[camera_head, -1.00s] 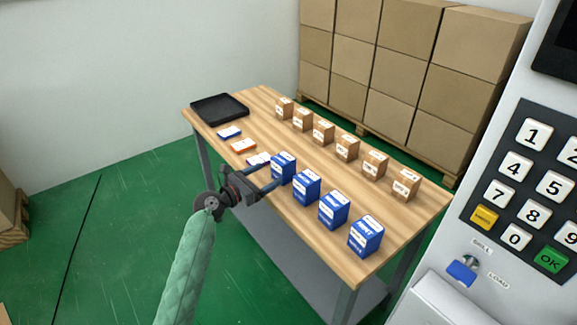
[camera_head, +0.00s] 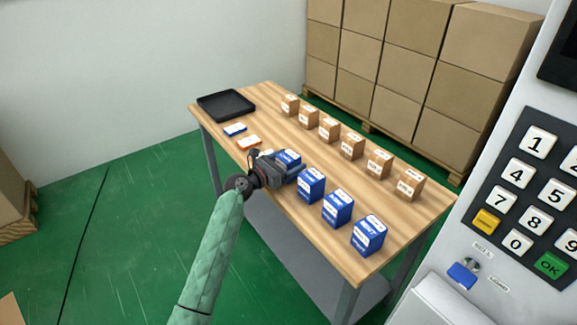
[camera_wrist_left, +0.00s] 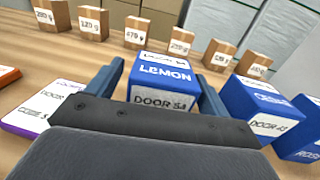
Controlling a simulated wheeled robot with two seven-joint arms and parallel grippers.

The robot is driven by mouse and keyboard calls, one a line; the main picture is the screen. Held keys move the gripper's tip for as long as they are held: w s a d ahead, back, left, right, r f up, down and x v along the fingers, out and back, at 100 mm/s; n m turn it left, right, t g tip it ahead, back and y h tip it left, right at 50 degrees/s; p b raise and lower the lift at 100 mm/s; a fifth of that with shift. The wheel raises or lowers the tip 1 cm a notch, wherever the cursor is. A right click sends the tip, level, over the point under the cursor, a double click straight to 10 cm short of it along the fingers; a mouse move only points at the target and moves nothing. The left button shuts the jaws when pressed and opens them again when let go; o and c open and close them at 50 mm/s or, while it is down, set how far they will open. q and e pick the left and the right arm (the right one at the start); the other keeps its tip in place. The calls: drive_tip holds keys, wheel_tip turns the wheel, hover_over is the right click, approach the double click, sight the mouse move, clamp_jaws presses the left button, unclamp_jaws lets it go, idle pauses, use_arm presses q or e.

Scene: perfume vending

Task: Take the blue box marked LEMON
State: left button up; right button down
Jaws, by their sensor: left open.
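The blue box marked LEMON (camera_wrist_left: 165,78) stands upright in the left wrist view, with "DOOR" and a number on its white label. In the head view it is the farthest blue box (camera_head: 288,159), partly hidden by my left gripper (camera_head: 291,168). The left gripper is open. In the left wrist view its two blue-grey fingers (camera_wrist_left: 160,82) stand on either side of the LEMON box, with the lower front of the box hidden by the gripper body. I cannot tell whether the fingers touch it. The right gripper does not show.
Other blue boxes (camera_head: 337,208) stand in a row nearer on the wooden table (camera_head: 292,216). A row of small brown boxes (camera_head: 352,146) stands behind. Flat cards (camera_head: 248,142) and a black tray (camera_head: 226,104) lie to the left. A keypad machine (camera_head: 525,190) stands at right.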

use_arm(q)
drive_tip(key=shift+c, duration=0.4)
drive_tip(key=c, duration=1)
drive_tip(key=shift+r, duration=0.1)
drive_tip(key=shift+c, duration=0.2)
